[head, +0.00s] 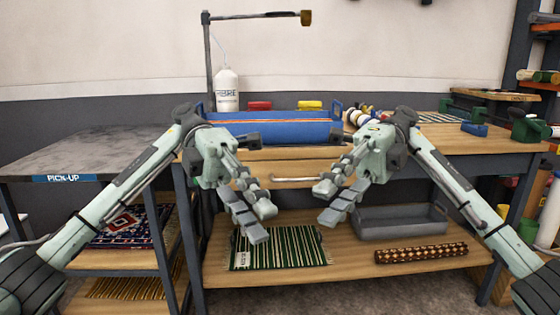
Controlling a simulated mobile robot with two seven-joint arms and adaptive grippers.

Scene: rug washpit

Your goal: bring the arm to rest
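My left gripper (261,222) hangs in front of the workbench, left of the middle of the head view. Its fingers point down and to the right, with the tips apart and nothing between them. My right gripper (327,203) hangs just right of the middle, its fingers pointing down and to the left. Its tips are also apart and empty. Both arms come in from the lower corners. The two grippers face each other with a gap between them and appear to touch nothing.
The wooden workbench (455,140) carries a blue tray (280,131) and a white bottle (227,92). Its lower shelf holds a green striped rug (285,248), a grey bin (400,222) and a rolled rug (420,253). A pick-up table (85,155) stands left.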

